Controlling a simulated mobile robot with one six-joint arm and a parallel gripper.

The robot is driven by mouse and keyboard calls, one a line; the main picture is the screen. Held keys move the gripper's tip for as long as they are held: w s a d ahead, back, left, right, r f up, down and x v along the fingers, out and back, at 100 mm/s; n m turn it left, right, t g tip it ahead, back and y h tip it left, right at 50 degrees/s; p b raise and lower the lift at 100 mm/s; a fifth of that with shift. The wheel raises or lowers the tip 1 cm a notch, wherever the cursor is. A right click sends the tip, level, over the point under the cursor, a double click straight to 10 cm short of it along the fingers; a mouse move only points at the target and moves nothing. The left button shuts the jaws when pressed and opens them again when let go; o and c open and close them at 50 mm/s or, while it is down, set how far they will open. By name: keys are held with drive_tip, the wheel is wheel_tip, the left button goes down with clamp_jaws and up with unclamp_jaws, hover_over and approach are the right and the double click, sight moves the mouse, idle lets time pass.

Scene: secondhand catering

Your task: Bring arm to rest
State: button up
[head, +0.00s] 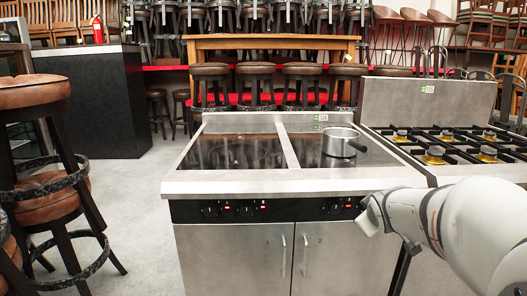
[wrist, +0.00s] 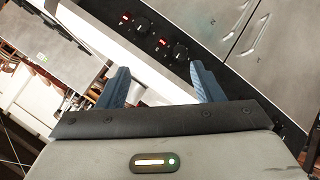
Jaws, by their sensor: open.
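My arm reaches in from the right edge in the head view, in front of the stove. My gripper shows in the wrist view (wrist: 158,85), its two blue fingers apart with nothing between them. The fingers point towards the front panel of the electric stove (head: 270,182), where knobs and red lights show. I cannot tell how close the fingertips are to the panel. In the head view the fingertips do not show clearly.
A metal pot (head: 341,143) stands on the right part of the stove's glass top. A gas hob (head: 440,147) adjoins on the right. Brown bar stools (head: 40,140) stand at the left. A black counter (head: 100,100) is behind them. The floor (head: 142,215) left of the stove is clear.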

drive_tip(key=s+a+r+m+g+y+p, duration=0.1)
drive_tip(key=s+a+r+m+g+p, duration=0.1)
drive_tip(key=s, duration=0.6)
drive_tip(key=s+a+r+m+g+y+p, duration=0.1)
drive_tip(key=s+a+r+m+g+p, duration=0.1)
drive_tip(key=s+a+p, duration=0.4)
drive_tip(key=s+a+r+m+g+y+p, duration=0.1)
drive_tip(key=s+a+r+m+g+p, duration=0.1)
drive_tip(key=s+p, duration=0.5)
drive_tip(key=s+a+r+g, duration=0.1)
drive_tip(key=s+a+r, duration=0.1)
drive_tip(key=s, duration=0.1)
drive_tip(key=shift+s+a+r+g, duration=0.15)
drive_tip(key=shift+s+r+g, duration=0.05)
drive_tip(key=shift+r+g, duration=0.2)
